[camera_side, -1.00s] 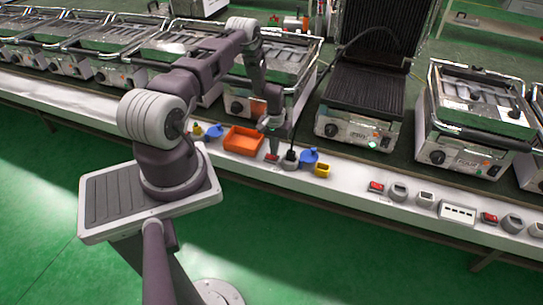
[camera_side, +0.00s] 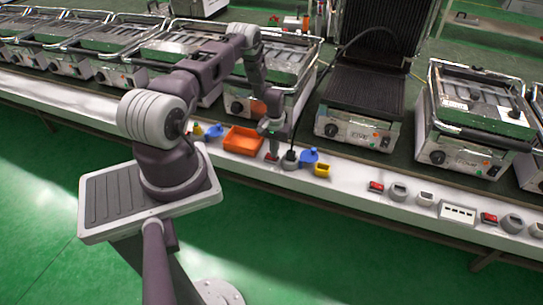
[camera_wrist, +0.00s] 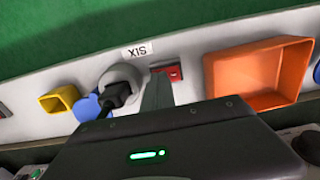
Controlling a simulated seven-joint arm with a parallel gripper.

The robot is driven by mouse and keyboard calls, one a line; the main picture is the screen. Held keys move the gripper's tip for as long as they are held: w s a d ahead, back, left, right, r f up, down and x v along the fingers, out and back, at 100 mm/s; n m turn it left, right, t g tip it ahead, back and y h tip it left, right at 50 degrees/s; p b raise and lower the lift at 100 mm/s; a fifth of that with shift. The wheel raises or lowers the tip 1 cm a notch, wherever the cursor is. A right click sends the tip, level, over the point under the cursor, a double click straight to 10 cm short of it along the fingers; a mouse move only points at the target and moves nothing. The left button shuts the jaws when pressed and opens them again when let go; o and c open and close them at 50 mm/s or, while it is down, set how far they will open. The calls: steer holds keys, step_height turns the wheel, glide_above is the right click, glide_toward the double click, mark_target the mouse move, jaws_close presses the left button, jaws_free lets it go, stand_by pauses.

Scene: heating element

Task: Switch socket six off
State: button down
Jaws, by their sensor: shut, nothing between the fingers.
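The label "SIX" (camera_wrist: 138,51) shows upside down in the wrist view, on the white rail. Beside it is a small red rocker switch (camera_wrist: 174,73), which also shows in the side view (camera_side: 271,157). A round grey socket (camera_wrist: 120,74) with a black plug (camera_wrist: 117,94) in it sits left of the switch in the wrist view; its blue lid (camera_wrist: 87,107) hangs open. My gripper (camera_wrist: 157,82) is shut and empty, its fingertips at the switch and covering part of it. In the side view my gripper (camera_side: 272,149) points down at the switch; contact is hard to tell.
An orange bin (camera_wrist: 258,72) stands close beside the switch. A contact grill (camera_side: 358,130) with a raised lid and cable stands behind the rail. More switches and sockets (camera_side: 427,199) line the rail to the right.

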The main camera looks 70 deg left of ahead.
step_height(320, 180, up, 7)
stand_by(0.6)
steer(key=w+d+r+m+t+y, duration=0.1)
steer(key=w+d+r, duration=0.25)
steer(key=r, duration=0.65)
steer(key=w+d+r+m, duration=0.2)
steer(key=d+r, duration=0.3)
steer(key=r, duration=0.5)
steer(key=s+d+r+m+t, duration=0.25)
steer(key=d+r, duration=0.65)
steer(key=r, duration=0.5)
steer(key=s+d+r+m, duration=0.1)
steer(key=s+d+r, duration=0.7)
steer(key=d, duration=0.1)
steer(key=s+d+m+t, duration=0.1)
steer(key=s+d, duration=0.2)
steer(key=s, duration=0.4)
steer(key=s+d+r+m+t+h, duration=0.1)
steer(key=s+d, duration=0.2)
steer(key=s, duration=0.4)
steer(key=shift+s+r, duration=0.15)
steer(key=shift+r, duration=0.1)
